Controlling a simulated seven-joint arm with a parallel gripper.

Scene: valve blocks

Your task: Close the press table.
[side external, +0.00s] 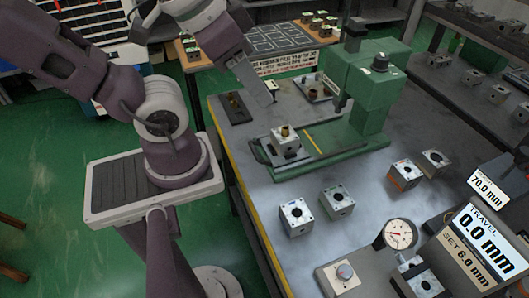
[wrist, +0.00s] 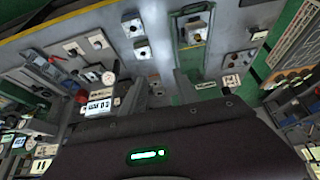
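The green press (side external: 375,95) stands on the workbench. Its low green table (side external: 318,150) extends to the left, with a dark slide plate at the outer end. A grey valve block (side external: 286,147) with a brass fitting on top sits there, left of and clear of the press head. In the wrist view the press base (wrist: 189,58) and the block on it (wrist: 195,32) show near the top. My gripper (side external: 268,92) hangs above the bench, behind the block and left of the press head. Its fingers (wrist: 163,86) are apart with bench showing between them; I see nothing held.
Loose valve blocks (side external: 296,217) stand in front of the press. A dial gauge (side external: 398,234) and a display (side external: 481,245) reading travel 0.0 mm, set 6.0 mm stand at front right. A dark fixture plate (side external: 234,108) lies at the bench's left edge.

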